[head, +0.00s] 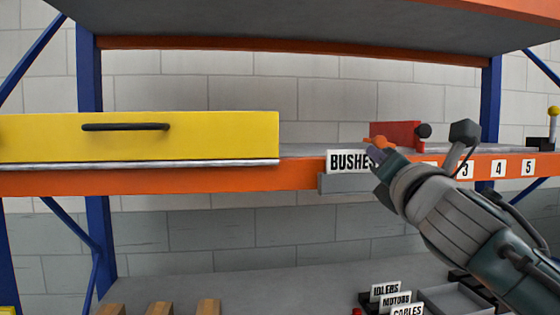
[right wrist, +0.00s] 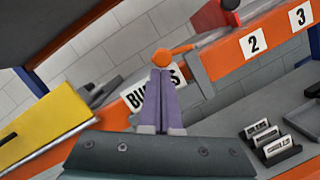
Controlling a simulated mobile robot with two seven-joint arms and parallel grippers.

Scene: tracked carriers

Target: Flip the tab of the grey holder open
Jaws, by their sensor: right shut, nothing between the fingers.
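The grey holder (head: 340,185) is on the orange front beam of the shelf. A white label reading "BUSHES" (head: 345,161) stands at it, its right end covered by my gripper. My right gripper (head: 376,156) is shut and empty in front of the label's right end. In the right wrist view its fingers (right wrist: 161,98) are together over the label, with grey holder parts (right wrist: 200,76) to their right. An orange rounded piece (right wrist: 165,57) shows at the fingertips; I cannot tell whether they touch it. My left gripper is not in view.
A yellow drawer front (head: 200,145) with a black handle is at left. A red block (head: 393,134) with a black knob is on the shelf behind my gripper. Number plates (head: 498,169) line the beam at right. Labelled bins (head: 455,298) are below. An upper shelf hangs overhead.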

